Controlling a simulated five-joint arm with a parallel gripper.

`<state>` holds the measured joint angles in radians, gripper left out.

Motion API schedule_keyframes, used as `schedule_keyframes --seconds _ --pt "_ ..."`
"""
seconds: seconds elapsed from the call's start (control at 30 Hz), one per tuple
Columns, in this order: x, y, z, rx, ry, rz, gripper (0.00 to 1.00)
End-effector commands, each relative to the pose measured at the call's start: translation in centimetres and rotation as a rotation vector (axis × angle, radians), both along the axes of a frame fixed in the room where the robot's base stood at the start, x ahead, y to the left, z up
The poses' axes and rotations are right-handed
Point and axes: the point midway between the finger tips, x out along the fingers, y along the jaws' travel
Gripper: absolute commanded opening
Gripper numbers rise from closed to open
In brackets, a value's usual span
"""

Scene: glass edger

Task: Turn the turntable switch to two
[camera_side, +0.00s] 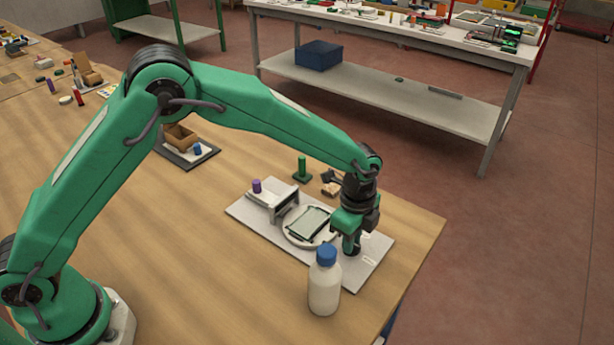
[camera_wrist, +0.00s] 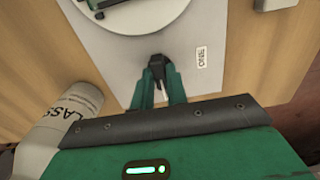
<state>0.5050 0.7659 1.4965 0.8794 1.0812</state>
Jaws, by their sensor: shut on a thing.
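The grey base plate (camera_side: 262,228) of the edger lies on the wooden table and also shows in the wrist view (camera_wrist: 112,62). It carries the round white turntable (camera_side: 293,240), with a dark-edged glass piece (camera_side: 308,222) on top. In the wrist view the turntable (camera_wrist: 150,25) is at the top. The small black turntable switch (camera_wrist: 159,63) sits just below it. My gripper (camera_side: 351,250), pointing down, is shut on the switch, with its green fingers (camera_wrist: 160,82) on either side. A small lettered white label (camera_wrist: 201,57) lies right of the switch. The fingers partly hide the switch.
A white bottle with a blue cap (camera_side: 325,282) stands close by my gripper, and its side shows in the wrist view (camera_wrist: 65,120). The table's right edge is near.

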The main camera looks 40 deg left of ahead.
Motion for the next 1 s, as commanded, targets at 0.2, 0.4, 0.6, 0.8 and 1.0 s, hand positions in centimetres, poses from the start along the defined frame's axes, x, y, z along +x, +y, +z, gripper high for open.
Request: schedule_keyframes --seconds 0.2,0.4,0.6,0.8,1.0 --pt "0.0 -0.1 0.2 -0.001 -0.002 -0.003 0.24" --pt "0.0 -0.1 0.1 -0.001 -0.001 -0.001 0.36" --pt "0.0 0.0 0.1 0.000 -0.001 0.000 0.36" --pt "0.0 -0.1 1.2 -0.001 -0.002 0.000 0.36" --pt "0.1 -0.1 3.6 -0.002 -0.004 0.000 0.36"
